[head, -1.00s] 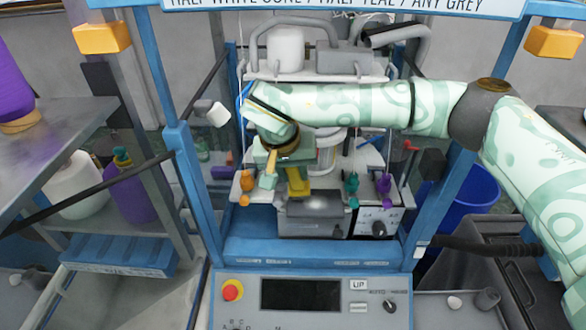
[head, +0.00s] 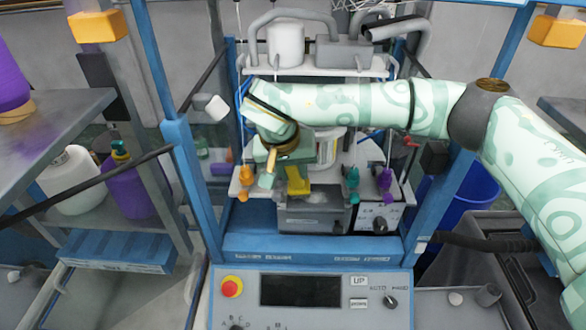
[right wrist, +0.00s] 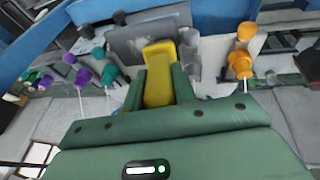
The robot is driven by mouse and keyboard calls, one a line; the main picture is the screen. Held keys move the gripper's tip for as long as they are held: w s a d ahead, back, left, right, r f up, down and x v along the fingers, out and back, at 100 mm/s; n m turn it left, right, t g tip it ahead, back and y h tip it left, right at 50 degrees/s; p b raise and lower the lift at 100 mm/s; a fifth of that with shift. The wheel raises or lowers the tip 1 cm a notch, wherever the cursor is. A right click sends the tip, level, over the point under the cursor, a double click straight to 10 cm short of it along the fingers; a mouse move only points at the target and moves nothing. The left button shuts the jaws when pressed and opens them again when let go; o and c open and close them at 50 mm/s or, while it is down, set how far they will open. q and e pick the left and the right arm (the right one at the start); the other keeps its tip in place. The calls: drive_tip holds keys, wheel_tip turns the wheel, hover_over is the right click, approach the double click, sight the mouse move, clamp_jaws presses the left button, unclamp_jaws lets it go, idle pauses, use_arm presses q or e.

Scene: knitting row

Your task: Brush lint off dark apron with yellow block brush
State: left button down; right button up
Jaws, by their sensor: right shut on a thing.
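My right gripper (head: 287,180) is shut on the yellow block brush (head: 297,187), inside the blue machine frame. In the right wrist view the brush (right wrist: 158,75) stands between the two green fingers. Its far end points toward a dark grey surface (right wrist: 128,45), which I take to be the apron. In the head view the grey apron (head: 312,216) lies just below and beyond the brush. I cannot tell whether the brush touches it. Separate bits of lint are too small to make out. My left gripper is not in view.
Blue uprights (head: 190,185) flank the opening. A control panel (head: 310,295) with a red button is in front. A shelf (head: 320,68) sits above my arm.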

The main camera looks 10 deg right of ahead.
drive_tip(key=shift+f, duration=0.4)
